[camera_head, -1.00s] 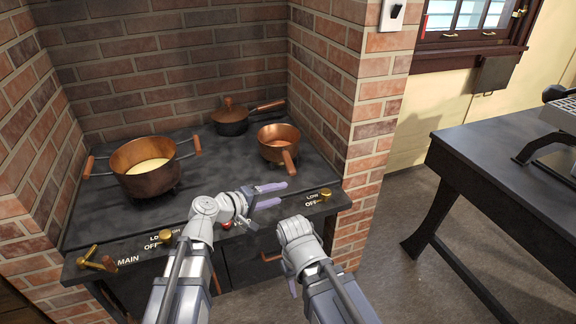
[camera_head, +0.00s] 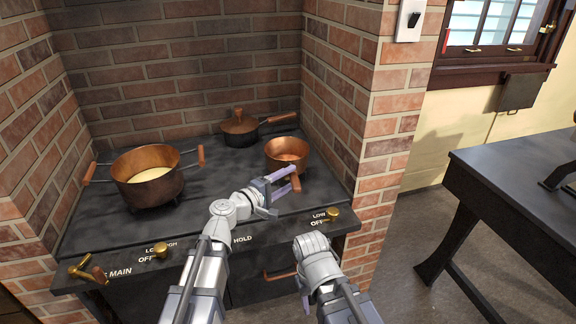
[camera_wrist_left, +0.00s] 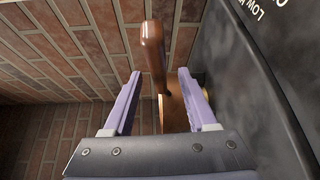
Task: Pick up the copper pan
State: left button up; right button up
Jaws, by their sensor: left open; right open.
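The copper pan (camera_head: 287,149) sits at the right of the stovetop, its wooden handle (camera_head: 295,184) pointing toward the front. My left gripper (camera_head: 291,178) is open and empty at the handle, just in front of the pan. In the left wrist view the brown handle (camera_wrist_left: 152,48) lies in line with the gap between the spread lavender fingers (camera_wrist_left: 156,88). Part of the copper body (camera_wrist_left: 173,112) shows behind it. I cannot tell whether the fingers touch the handle. My right arm is low, in front of the stove; its jaws are hidden.
A wide copper pot (camera_head: 147,187) with pale yellow contents stands left on the stove (camera_head: 120,233). A lidded pan (camera_head: 238,130) stands behind the copper pan. A brick wall (camera_head: 340,110) closes the right side. Brass knobs (camera_head: 333,214) line the front edge.

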pick_arm(q)
jog(key=shift+x, duration=2.7)
jog(key=shift+s+d, duration=0.1)
jog(key=shift+s, duration=0.1)
grip_shut()
